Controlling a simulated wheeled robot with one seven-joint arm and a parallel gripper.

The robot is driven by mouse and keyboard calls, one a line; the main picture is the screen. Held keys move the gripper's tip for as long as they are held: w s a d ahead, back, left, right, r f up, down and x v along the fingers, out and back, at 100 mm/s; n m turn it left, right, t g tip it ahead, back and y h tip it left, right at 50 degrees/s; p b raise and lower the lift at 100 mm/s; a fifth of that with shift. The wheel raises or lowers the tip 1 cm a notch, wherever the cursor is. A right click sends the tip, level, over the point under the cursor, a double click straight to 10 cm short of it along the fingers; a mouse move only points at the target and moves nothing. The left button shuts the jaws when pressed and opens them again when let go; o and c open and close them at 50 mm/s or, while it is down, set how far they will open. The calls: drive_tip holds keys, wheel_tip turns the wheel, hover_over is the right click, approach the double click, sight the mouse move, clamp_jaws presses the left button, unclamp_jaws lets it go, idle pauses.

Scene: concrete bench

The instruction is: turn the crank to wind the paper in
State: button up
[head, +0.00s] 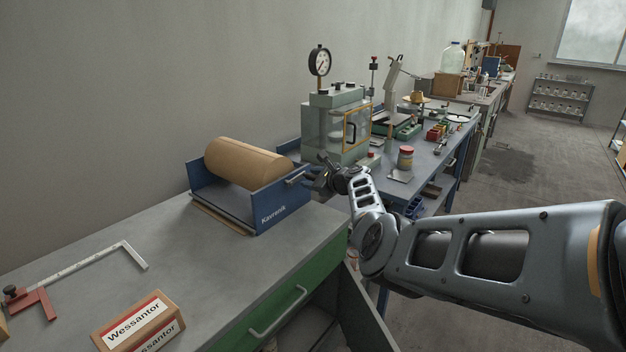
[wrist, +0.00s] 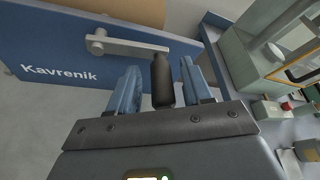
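A blue paper holder (head: 282,206) marked Kavrenik carries a thick brown paper roll (head: 247,162) and stands at the far end of the grey bench top. A silver crank arm (head: 296,179) sits on its right side panel. In the wrist view the crank arm (wrist: 140,47) points right from its hub and ends in a black handle (wrist: 162,80). My gripper (wrist: 162,82) is open around the handle, one blue finger on each side, with small gaps showing. In the head view my gripper (head: 322,174) is small and dark beside the panel, so its fingers are hard to make out.
A grey-green cabinet (head: 335,128) with a gauge stands behind my gripper on a blue bench. A red-lidded jar (head: 405,158) is to its right. A red-ended caliper (head: 90,272) and a Wessantor box (head: 138,322) lie on the near bench. A green drawer (head: 285,300) is below.

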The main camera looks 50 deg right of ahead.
drive_tip(key=shift+s, duration=0.1)
drive_tip(key=p+v, duration=0.1)
drive_tip(key=v, duration=0.6)
drive_tip(key=shift+s+p, duration=0.25)
drive_tip(key=shift+p, duration=0.1)
drive_tip(key=shift+a+r, duration=0.1)
idle(0.5)
drive_tip(key=s+a+f+n+g+h, duration=0.1)
drive_tip(key=s+a+f+n+g, duration=0.2)
drive_tip(key=s+f, duration=0.45)
drive_tip(key=s+a+f+n+h, duration=0.1)
drive_tip(key=s+a+f+n, duration=0.4)
drive_tip(key=s+a, duration=0.4)
drive_tip(key=s+a+f+n+h, duration=0.1)
drive_tip(key=s+a+f+n, duration=0.3)
drive_tip(key=s+a+n, duration=0.4)
drive_tip(key=s+a+r+n+t+y, duration=0.1)
drive_tip(key=s+a+r+n, duration=0.25)
drive_tip(key=s+a, duration=0.4)
drive_tip(key=s+a+r+n+t+y, duration=0.1)
drive_tip(key=s+a+r+n+y, duration=0.15)
drive_tip(key=s+a+n, duration=0.5)
drive_tip(key=s+a+r+n+t+y, duration=0.2)
drive_tip(key=s+a+r+n, duration=0.2)
drive_tip(key=s+a+r, duration=0.4)
drive_tip(key=a+r, duration=0.4)
drive_tip(key=r, duration=0.3)
drive_tip(key=shift+s+a+n, duration=0.2)
drive_tip(key=shift+a+n, duration=0.15)
drive_tip(key=shift+n, duration=0.05)
